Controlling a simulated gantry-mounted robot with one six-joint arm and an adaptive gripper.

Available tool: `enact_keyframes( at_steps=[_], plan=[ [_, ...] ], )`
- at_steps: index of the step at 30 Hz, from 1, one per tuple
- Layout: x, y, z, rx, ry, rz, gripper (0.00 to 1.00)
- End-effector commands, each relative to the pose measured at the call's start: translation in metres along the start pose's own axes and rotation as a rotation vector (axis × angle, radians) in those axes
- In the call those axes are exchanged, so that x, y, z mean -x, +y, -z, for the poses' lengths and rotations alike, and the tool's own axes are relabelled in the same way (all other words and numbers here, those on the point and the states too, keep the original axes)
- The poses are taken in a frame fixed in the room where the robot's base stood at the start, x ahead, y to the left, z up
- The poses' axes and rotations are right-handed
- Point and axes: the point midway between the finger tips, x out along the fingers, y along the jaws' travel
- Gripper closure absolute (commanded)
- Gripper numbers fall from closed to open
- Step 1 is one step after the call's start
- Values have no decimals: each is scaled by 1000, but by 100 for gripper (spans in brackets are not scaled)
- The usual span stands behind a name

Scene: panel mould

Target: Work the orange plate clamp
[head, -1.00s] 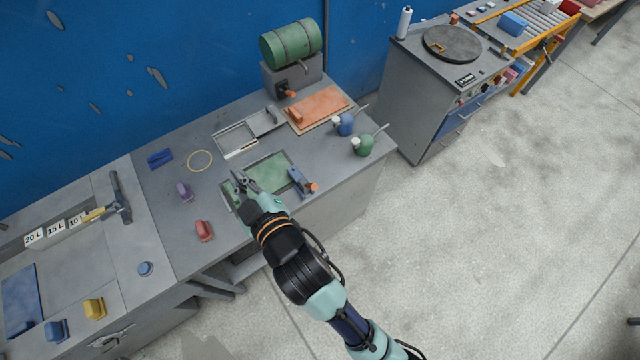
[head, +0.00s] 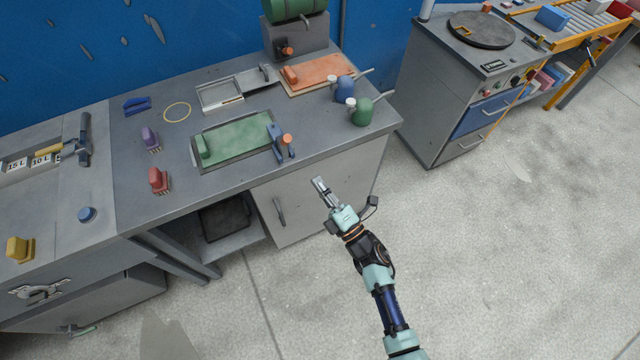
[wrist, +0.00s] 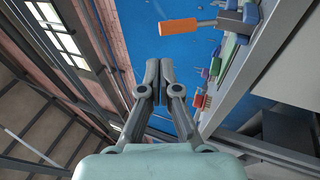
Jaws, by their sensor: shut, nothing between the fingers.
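A blue toggle clamp (head: 276,134) with an orange handle (head: 287,139) stands at the right end of the green plate (head: 235,138) on the grey bench. In the wrist view the orange handle (wrist: 179,27) sticks out to the left from the blue clamp body (wrist: 243,20) at the top. My gripper (head: 318,181) is in front of the bench's front face, to the right of and nearer than the clamp, and apart from it. Its fingers (wrist: 159,62) are shut and empty. A flat orange plate (head: 322,72) lies on a board at the back right.
A blue can (head: 345,90) and a green can (head: 363,112) with spouts stand at the bench's right edge. Red (head: 158,179) and purple (head: 150,140) brushes stand left of the green plate. A cabinet door (head: 305,200) is behind my gripper. The floor to the right is clear.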

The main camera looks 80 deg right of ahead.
Motion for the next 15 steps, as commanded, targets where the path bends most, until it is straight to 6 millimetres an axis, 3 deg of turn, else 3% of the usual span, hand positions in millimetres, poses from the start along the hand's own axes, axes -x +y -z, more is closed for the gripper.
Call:
enact_keyframes(
  at_steps=[9, 15],
  plan=[
    [-70, 0, 1, -1, 2, -3, 100],
    [-98, 0, 0, -1, 0, -1, 100]
  ],
)
